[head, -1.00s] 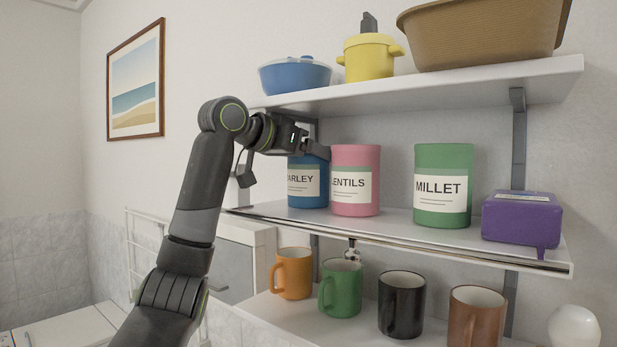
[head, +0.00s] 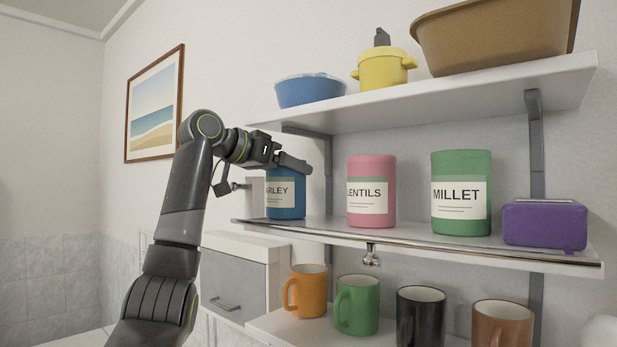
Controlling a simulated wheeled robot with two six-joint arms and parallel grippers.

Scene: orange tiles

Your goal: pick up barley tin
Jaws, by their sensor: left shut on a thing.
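The barley tin (head: 285,200) is a blue cylinder with a pale label, upright at the left end of the middle shelf in the head view. My left gripper (head: 288,164) reaches in from the left and is shut on the tin near its top. My right gripper is not in view.
The upper shelf (head: 450,97) hangs above. Several mugs stand below, including an orange one (head: 308,300). A grey-fronted cabinet (head: 235,290) is at lower left.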

